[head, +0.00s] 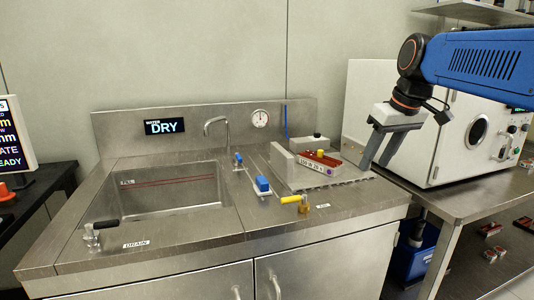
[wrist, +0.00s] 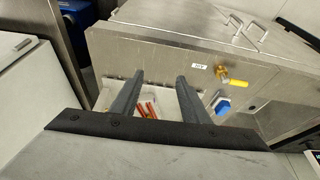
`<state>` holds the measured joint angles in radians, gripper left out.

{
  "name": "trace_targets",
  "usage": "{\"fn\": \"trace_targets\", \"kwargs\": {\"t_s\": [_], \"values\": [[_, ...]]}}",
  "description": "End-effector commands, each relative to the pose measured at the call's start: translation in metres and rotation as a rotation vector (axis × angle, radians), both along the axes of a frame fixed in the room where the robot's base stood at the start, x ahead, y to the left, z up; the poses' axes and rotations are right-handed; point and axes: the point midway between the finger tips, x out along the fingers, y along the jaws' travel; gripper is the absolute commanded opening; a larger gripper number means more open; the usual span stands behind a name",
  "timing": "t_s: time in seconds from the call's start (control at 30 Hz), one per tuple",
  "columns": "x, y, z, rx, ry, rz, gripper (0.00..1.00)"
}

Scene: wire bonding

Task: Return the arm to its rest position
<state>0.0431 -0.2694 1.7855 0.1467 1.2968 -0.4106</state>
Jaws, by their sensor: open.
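My arm (head: 480,60), blue with a dark wrist joint, reaches in from the right of the head view. My gripper (head: 375,163) points down and slightly left, above the right end of the steel sink counter (head: 205,230). Its two grey fingers are apart with nothing between them. In the wrist view my gripper (wrist: 160,78) also shows open. Past the fingers lies a pale holder with red pieces (wrist: 147,109). In the head view, a holder with red pieces (head: 318,164) stands on the counter, left of my fingers and apart from them.
A white cabinet oven (head: 450,145) stands on a steel bench close behind and right of my gripper. The counter has a tap (head: 216,128), a basin (head: 170,193), blue-handled valves (head: 263,185) and a yellow-handled valve (head: 292,199). A screen reads DRY (head: 165,126). Open space lies above the counter.

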Motion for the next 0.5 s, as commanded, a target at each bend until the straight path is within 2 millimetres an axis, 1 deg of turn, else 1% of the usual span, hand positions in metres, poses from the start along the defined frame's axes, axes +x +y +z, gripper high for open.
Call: {"fn": "trace_targets", "kwargs": {"t_s": [0.03, 0.1, 0.27, 0.3, 0.47, 0.5], "values": [[-0.018, 0.000, -0.011, 0.000, -0.002, -0.021, 0.42], [-0.039, -0.001, -0.027, -0.003, -0.005, -0.054, 0.42], [-0.087, -0.003, -0.067, -0.004, -0.013, -0.127, 0.42], [-0.099, -0.004, -0.078, -0.004, -0.015, -0.143, 0.42], [-0.146, -0.007, -0.125, -0.005, -0.026, -0.212, 0.42], [-0.157, -0.008, -0.137, -0.004, -0.029, -0.229, 0.42]]}}
